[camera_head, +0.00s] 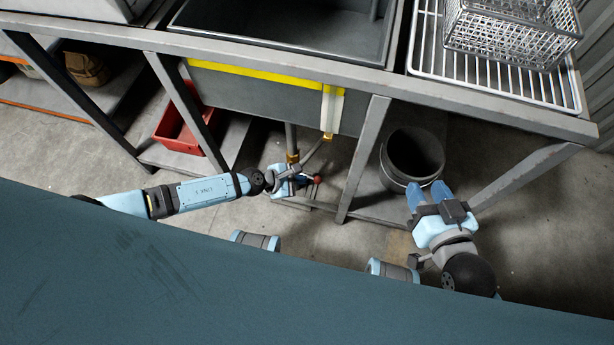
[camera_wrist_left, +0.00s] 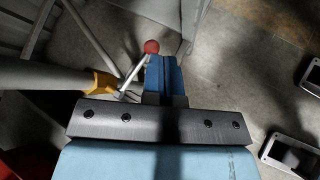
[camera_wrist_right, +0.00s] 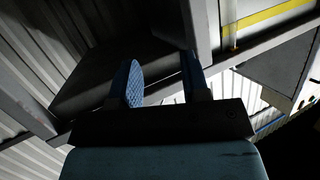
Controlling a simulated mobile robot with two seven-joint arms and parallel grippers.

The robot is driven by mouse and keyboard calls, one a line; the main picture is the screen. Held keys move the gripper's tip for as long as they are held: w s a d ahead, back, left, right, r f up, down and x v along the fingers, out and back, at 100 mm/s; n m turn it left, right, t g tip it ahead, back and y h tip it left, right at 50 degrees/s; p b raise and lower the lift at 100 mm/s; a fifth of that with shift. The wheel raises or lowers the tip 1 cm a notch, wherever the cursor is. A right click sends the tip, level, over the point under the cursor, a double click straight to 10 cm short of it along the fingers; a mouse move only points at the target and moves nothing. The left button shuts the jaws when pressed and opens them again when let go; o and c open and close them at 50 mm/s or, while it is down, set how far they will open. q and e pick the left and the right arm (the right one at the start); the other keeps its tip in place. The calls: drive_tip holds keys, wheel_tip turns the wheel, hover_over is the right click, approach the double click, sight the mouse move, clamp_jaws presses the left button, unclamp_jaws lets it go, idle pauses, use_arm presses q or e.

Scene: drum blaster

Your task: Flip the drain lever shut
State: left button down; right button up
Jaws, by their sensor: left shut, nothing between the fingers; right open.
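The drain lever is a thin metal rod with a red ball knob (camera_wrist_left: 151,46), joined to a brass valve (camera_wrist_left: 102,82) on the grey drain pipe (camera_wrist_left: 45,75). In the head view the knob (camera_head: 317,179) shows below the sink, just right of my left gripper (camera_head: 303,181). My left gripper (camera_wrist_left: 165,75) is shut and empty, with its blue fingers beside the lever rod and knob. I cannot tell whether they touch. My right gripper (camera_head: 429,192) is open and empty near the grey bin, away from the lever; its fingers also show in the right wrist view (camera_wrist_right: 163,80).
The sink basin (camera_head: 270,95) with a yellow stripe hangs in a metal frame. A frame leg (camera_head: 364,155) stands between the lever and a grey bin (camera_head: 390,170). A red crate (camera_head: 172,137) sits on a low shelf to the left. A wire basket (camera_head: 510,38) stands on the rack above.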

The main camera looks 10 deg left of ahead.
use_arm(q)
drive_tip(key=shift+s+a+r+p, duration=0.2)
drive_tip(key=shift+s+r+p, duration=0.1)
drive_tip(key=shift+r, duration=0.25)
drive_tip(key=shift+s+a+r+p, duration=0.25)
drive_tip(key=shift+s+r+p, duration=0.1)
drive_tip(key=shift+r, duration=0.2)
drive_tip(key=shift+s+a+r+p, duration=0.2)
drive_tip(key=shift+s+r+p, duration=0.1)
drive_tip(key=shift+r, duration=0.25)
use_arm(e)
drive_tip(key=shift+s+d+f+g+h, duration=0.2)
drive_tip(key=shift+s+d+f+g, duration=0.15)
drive_tip(key=shift+f, duration=0.15)
drive_tip(key=shift+s+d+f+g+h, duration=0.2)
drive_tip(key=shift+d+f+g, duration=0.1)
drive_tip(key=shift+f, duration=0.2)
drive_tip(key=shift+s+d+f+g+h, duration=0.25)
drive_tip(key=shift+s+f+g, duration=0.1)
drive_tip(key=shift+f, duration=0.15)
